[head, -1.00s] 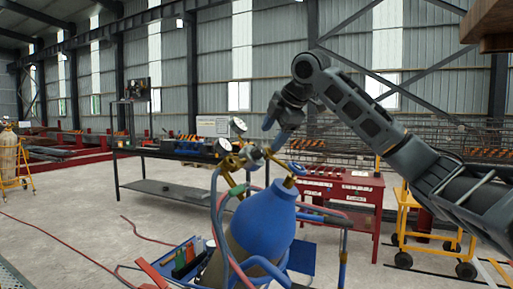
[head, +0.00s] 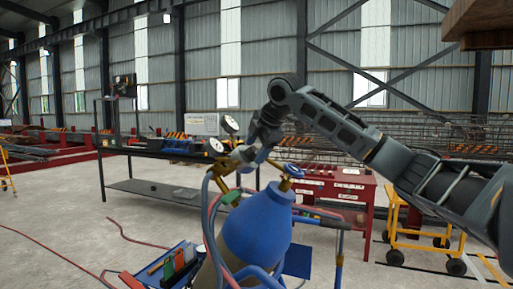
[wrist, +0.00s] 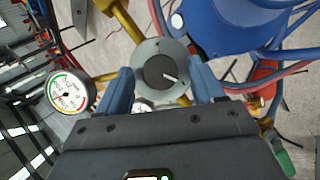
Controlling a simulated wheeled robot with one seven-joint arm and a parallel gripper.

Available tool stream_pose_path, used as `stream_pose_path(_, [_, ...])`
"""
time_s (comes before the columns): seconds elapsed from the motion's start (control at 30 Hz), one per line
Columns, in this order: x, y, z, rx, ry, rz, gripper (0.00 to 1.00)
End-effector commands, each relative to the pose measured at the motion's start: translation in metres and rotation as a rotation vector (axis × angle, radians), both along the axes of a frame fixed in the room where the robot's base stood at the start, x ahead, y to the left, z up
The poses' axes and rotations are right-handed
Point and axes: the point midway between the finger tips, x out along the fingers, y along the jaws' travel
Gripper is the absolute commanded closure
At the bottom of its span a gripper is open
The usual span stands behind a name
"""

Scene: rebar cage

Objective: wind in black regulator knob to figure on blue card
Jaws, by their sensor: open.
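The regulator knob (wrist: 160,74) is a dark round disc with a white pointer line, set in a lighter grey round body, in the wrist view. My gripper (wrist: 163,84) is open, with one blue finger at each side of the knob; I cannot tell whether they touch it. In the head view my gripper (head: 256,158) is down at the brass regulator (head: 226,168) above the blue cylinder (head: 258,228) and hides the knob. A dial gauge (wrist: 70,92) sits left of the knob. I cannot make out a blue card with a figure.
Red and blue hoses (head: 212,215) run close around the regulator. A blue valve handwheel (head: 293,170) is just right of my gripper. A dark bench (head: 165,152) and a red table (head: 345,190) stand behind.

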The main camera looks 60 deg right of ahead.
Motion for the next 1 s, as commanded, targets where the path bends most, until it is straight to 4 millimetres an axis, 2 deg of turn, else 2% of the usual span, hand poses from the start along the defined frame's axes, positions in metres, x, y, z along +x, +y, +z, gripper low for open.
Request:
stream_pose_path(0.27, [0.0008, -0.0005, -0.0011, -0.001, -0.001, 0.000, 0.33])
stream_pose_path(0.8, [0.0005, -0.0003, -0.0012, 0.001, 0.001, 0.000, 0.85])
stream_pose_path(1.0, [0.0006, -0.0001, -0.0008, 0.008, 0.002, -0.005, 0.88])
